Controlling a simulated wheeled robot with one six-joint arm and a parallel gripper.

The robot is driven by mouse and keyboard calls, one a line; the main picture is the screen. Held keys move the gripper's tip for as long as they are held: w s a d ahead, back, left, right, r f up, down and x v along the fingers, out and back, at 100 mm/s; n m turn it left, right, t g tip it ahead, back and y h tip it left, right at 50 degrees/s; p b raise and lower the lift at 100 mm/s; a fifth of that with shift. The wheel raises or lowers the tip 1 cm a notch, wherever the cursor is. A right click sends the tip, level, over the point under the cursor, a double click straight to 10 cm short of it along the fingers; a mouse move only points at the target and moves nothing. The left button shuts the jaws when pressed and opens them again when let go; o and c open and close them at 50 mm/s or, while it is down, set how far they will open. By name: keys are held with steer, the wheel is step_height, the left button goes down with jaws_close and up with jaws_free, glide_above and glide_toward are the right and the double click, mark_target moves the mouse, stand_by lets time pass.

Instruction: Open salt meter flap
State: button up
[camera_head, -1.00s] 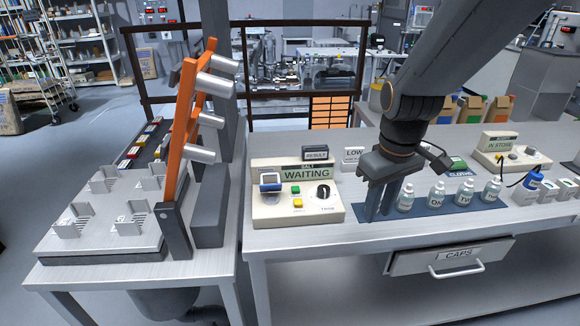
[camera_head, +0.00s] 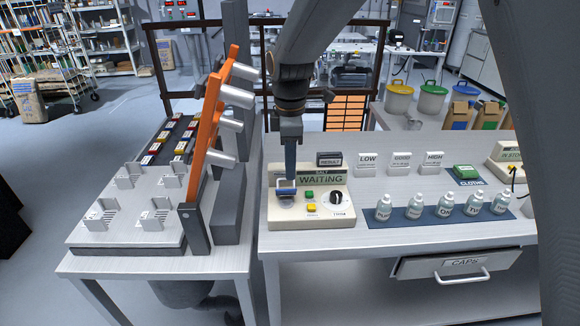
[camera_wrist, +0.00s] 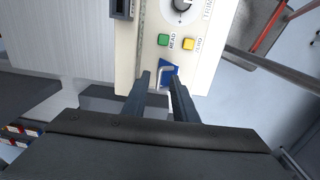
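The salt meter (camera_head: 318,212) is a cream box on the bench, labelled SALT and WAITING. Its blue-and-white flap (camera_head: 286,193) is at the left end of the box and looks down; my gripper partly hides it. The flap also shows as a blue piece (camera_wrist: 169,74) in the wrist view. My gripper (camera_head: 288,176) points down over the flap. In the wrist view its two fingers (camera_wrist: 161,82) are apart, with tips on either side of the blue piece. I cannot tell whether they touch it.
Green (camera_head: 309,194) and yellow (camera_head: 311,207) buttons and a black dial (camera_head: 336,198) sit right of the flap. Several bottles (camera_head: 444,205) stand on a blue mat to the right. An orange-barred rack (camera_head: 208,125) stands close on the left.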

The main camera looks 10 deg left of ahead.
steer(key=shift+f, duration=1.1)
jaws_close()
steer(key=shift+w+a+f+g+p, duration=0.15)
steer(key=shift+w+g+p, duration=0.25)
steer(key=shift+w+g, duration=0.6)
steer(key=shift+w+a+f+g+h+b, duration=0.1)
steer(key=shift+w+g+h+b, duration=0.2)
steer(key=shift+g, duration=0.3)
steer(key=shift+w+a+f+g+h+b, duration=0.1)
steer(key=shift+w+g+h+b, duration=0.1)
steer(key=shift+w+g+b, duration=0.3)
steer(key=shift+s, duration=0.15)
jaws_free()
steer(key=shift+r, duration=0.1)
